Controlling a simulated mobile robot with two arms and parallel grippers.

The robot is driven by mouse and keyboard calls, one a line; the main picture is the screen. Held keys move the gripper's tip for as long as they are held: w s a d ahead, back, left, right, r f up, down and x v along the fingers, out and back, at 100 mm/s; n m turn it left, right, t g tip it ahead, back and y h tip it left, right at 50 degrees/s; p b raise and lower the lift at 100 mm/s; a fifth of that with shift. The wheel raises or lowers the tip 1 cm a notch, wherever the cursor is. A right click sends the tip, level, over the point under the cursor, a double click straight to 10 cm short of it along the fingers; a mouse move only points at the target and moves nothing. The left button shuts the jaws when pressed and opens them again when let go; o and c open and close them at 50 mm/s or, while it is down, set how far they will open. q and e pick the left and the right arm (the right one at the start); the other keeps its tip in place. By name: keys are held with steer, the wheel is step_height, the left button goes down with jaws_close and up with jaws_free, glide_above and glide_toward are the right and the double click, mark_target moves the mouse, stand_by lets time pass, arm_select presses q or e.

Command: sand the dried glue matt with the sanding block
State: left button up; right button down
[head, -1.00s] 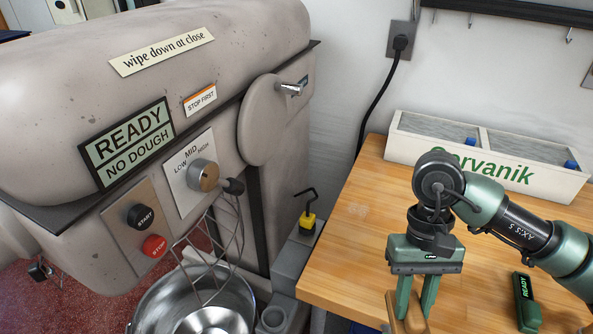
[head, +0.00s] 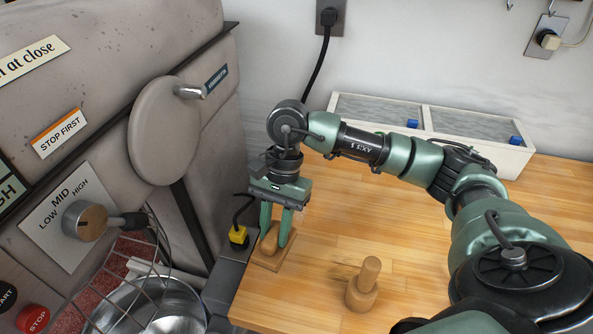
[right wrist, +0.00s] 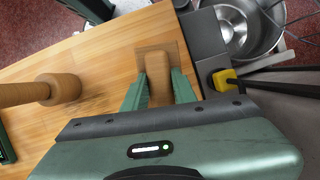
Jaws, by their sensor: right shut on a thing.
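My right gripper (head: 276,236) is shut on the handle of a wooden sanding block (head: 267,263) at the table's left edge, beside the mixer. The block has a flat, square base and stands upright, low at the tabletop; I cannot tell whether it touches. The right wrist view shows the handle (right wrist: 158,78) between both green fingers (right wrist: 158,92). I cannot pick out the dried glue now; the gripper and block may cover it.
A wooden peg-like tool (head: 362,288) with a wide base stands on the table (head: 325,240), near dark streaks. A white two-part bin (head: 430,140) stands at the back. A yellow plug-like piece (head: 238,236) and the mixer (head: 160,130) are close on the left.

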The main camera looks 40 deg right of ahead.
steer(key=w+m+t, duration=0.1)
steer(key=m, duration=0.2)
steer(key=w+d+m+t, duration=0.1)
steer(key=m, duration=0.2)
steer(key=w+d+m+t+p, duration=0.1)
steer(key=m, duration=0.2)
arm_select(q)
steer(key=s+a+r+p, duration=0.1)
steer(key=s+a+r, duration=0.1)
steer(key=r, duration=0.1)
steer(key=shift+a+p, duration=0.3)
steer(key=shift+p, duration=0.1)
arm_select(e)
steer(key=w+d+m+t+h, duration=0.3)
steer(key=w+d+m, duration=0.3)
steer(key=m, duration=1)
steer(key=d+h, duration=0.1)
steer(key=d, duration=0.2)
steer(key=shift+w+r, duration=0.2)
steer(key=shift+r, duration=0.2)
arm_select(q)
steer(key=shift+s, duration=0.15)
steer(key=shift+f, duration=0.1)
step_height(320, 180, down, 6)
steer(key=b, duration=0.6)
steer(key=shift+f, duration=0.15)
arm_select(e)
step_height(320, 180, down, 6)
steer(key=shift+r, duration=0.15)
